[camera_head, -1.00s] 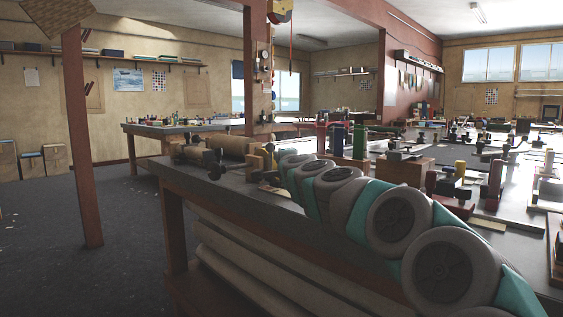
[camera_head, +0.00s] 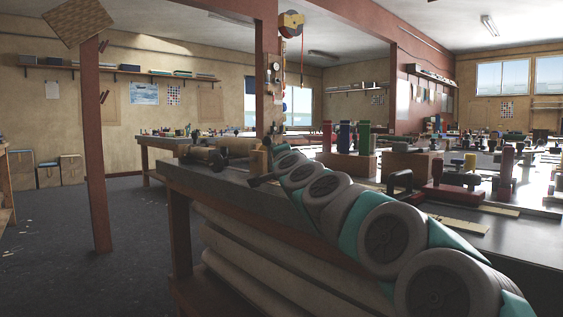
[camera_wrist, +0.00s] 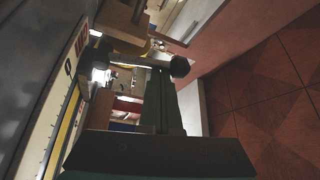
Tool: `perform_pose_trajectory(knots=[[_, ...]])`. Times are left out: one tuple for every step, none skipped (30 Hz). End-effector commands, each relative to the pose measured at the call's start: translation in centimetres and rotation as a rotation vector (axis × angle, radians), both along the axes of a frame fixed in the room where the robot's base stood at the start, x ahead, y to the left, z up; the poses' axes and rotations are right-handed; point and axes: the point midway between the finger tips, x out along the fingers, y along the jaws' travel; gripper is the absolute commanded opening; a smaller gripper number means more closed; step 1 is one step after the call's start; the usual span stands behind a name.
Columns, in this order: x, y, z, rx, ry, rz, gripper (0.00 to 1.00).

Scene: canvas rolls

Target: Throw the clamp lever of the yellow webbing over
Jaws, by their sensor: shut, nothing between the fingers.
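My gripper (camera_wrist: 162,85) shows in the wrist view as dark green fingers, closed together with nothing between them. Its tip is close to a dark bar with a rounded knob (camera_wrist: 179,67) at its right end; I cannot tell whether they touch. This bar may be a clamp lever, but which clamp it belongs to is unclear.
A reddish post (camera_head: 95,150) stands at left. The floor (camera_head: 130,225) between is open.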

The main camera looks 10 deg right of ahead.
Motion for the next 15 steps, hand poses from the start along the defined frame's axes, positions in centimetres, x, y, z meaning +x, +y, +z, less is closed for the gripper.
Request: perform_pose_trajectory(knots=[[-0.1, 0.3, -0.5, -0.018, -0.014, 0.002, 0.00], [-0.2, 0.5, -0.5, -0.030, -0.022, 0.003, 0.00], [-0.2, 0.6, -0.5, -0.045, -0.034, 0.002, 0.00], [-0.3, 0.6, -0.5, -0.053, -0.037, 0.001, 0.00], [-0.3, 0.6, -0.5, -0.052, -0.035, -0.002, 0.00], [-0.4, 0.7, -0.5, -0.051, -0.035, -0.002, 0.00], [-0.4, 0.8, -0.6, -0.050, -0.034, -0.002, 0.00], [-0.5, 0.8, -0.6, -0.050, -0.034, -0.002, 0.00], [-0.6, 1.0, -0.6, -0.051, -0.035, -0.002, 0.00], [-0.6, 1.1, -0.6, -0.051, -0.035, -0.002, 0.00], [-0.7, 1.1, -0.7, -0.050, -0.034, -0.002, 0.00], [-0.8, 1.2, -0.7, -0.049, -0.034, -0.001, 0.00], [-0.8, 1.3, -0.8, -0.049, -0.034, -0.001, 0.00], [-0.9, 1.5, -0.8, -0.049, -0.034, -0.001, 0.00], [-1.0, 1.6, -0.9, -0.049, -0.034, -0.001, 0.00]])
